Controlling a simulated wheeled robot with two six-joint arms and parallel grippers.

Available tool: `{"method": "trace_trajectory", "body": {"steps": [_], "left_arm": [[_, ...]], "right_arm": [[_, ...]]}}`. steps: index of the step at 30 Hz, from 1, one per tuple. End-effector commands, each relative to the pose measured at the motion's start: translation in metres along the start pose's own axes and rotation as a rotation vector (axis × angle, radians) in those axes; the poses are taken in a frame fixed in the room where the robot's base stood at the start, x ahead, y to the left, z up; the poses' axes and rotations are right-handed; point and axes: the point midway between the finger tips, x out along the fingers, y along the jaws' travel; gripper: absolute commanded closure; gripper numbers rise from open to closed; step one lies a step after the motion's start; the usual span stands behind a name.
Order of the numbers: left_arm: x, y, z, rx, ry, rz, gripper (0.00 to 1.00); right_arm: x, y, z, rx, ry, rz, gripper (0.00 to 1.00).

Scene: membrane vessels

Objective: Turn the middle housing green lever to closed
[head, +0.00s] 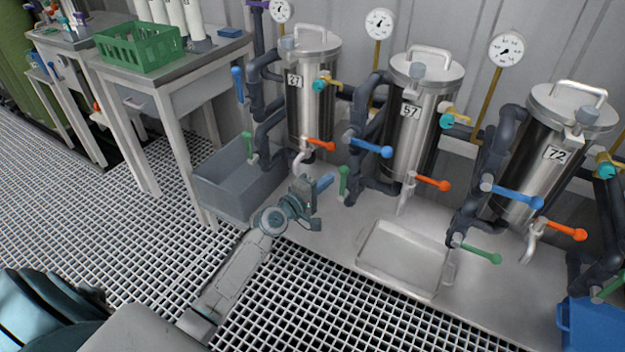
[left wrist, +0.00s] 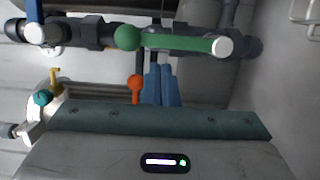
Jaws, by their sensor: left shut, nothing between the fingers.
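The middle housing (head: 407,125) is a steel vessel labelled 57, between vessels 27 and 72. Its green lever (head: 343,181) stands roughly upright on the dark lower pipe at its left, ball end up. In the left wrist view the green lever (left wrist: 180,42) crosses the top, in line with the dark pipe, ball at the left and pale pivot cap at the right. My left gripper (head: 326,181) is shut and empty, just left of the lever. Its blue fingertips (left wrist: 160,82) show below the lever in the wrist view; contact cannot be told. My right gripper is not in view.
The middle housing also has a blue lever (head: 370,148) and an orange lever (head: 433,183) close by. Vessel 27 (head: 312,90) stands left, vessel 72 (head: 553,150) right. A pale tray (head: 365,262) lies on the floor plate. A grey bin (head: 222,185) is at left.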

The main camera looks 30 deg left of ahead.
Motion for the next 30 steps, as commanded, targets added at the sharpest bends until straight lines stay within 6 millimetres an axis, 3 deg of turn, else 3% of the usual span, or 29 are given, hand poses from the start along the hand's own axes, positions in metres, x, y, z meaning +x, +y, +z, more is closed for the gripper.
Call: {"method": "trace_trajectory", "body": {"steps": [5, 30], "left_arm": [[0.002, 0.0001, 0.0091, 0.0, 0.0, 0.0, 1.0], [0.0028, 0.0024, 0.013, 0.075, 0.001, -0.019, 1.0]], "right_arm": [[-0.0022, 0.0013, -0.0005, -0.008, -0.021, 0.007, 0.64], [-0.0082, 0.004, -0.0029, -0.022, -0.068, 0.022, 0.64]]}}
